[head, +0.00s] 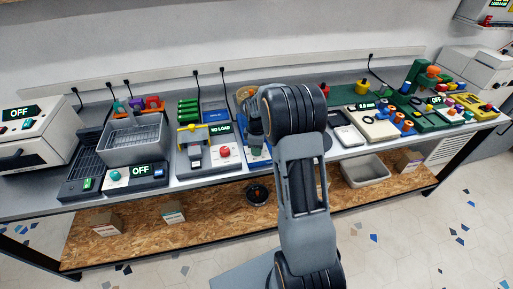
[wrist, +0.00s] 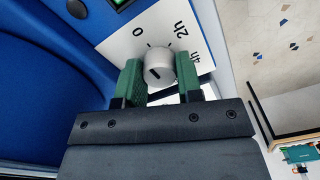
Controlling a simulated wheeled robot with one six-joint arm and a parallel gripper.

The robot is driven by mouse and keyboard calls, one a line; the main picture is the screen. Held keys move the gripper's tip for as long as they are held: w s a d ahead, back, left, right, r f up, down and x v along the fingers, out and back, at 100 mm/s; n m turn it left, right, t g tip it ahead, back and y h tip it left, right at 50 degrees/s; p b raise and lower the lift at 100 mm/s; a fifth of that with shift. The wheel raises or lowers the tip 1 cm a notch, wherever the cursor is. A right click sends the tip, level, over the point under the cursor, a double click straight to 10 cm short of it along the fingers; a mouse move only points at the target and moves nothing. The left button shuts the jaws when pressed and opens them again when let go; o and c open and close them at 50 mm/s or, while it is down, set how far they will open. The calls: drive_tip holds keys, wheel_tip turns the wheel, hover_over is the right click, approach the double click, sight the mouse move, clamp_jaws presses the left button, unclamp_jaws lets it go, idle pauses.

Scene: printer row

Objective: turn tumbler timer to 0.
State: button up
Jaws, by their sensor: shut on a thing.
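The tumbler timer is a round light-grey knob (wrist: 161,66) on a white dial plate (wrist: 195,15) marked 0, 2h and 4h, on a blue machine (wrist: 45,75). A short dark line shows on the knob's face, slanted and off to the left side. It does not clearly line up with a printed mark. My gripper (wrist: 161,82) has its green fingers on the left and right sides of the knob, shut on it. In the head view my gripper (head: 256,140) is over the blue machine, and my arm hides the knob.
Left of the machine stands a device with a "NO LOAD" display (head: 220,129) and a red button. A grey wire basket (head: 135,138) is farther left. Right of my arm is a cream device (head: 375,128). A grey bin (head: 365,171) sits on the lower shelf.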

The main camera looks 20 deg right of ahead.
drive_tip(key=o, duration=0.9)
wheel_tip(320, 180, up, 14)
drive_tip(key=shift+f+b, duration=0.1)
drive_tip(key=shift+b, duration=0.3)
drive_tip(key=shift+s+a+r+m+t, duration=0.15)
drive_tip(key=shift+s+a+m+t, duration=0.5)
drive_tip(key=shift+s+a+m, duration=2.15)
drive_tip(key=shift+s+a+r+m+t, duration=0.15)
drive_tip(key=shift+s+a+m+t, duration=0.7)
drive_tip(key=shift+s, duration=3.7)
drive_tip(key=shift+s+a+r+m+t, duration=0.15)
drive_tip(key=shift+s+a+m+t, duration=0.25)
drive_tip(key=shift+s+a+m, duration=2.4)
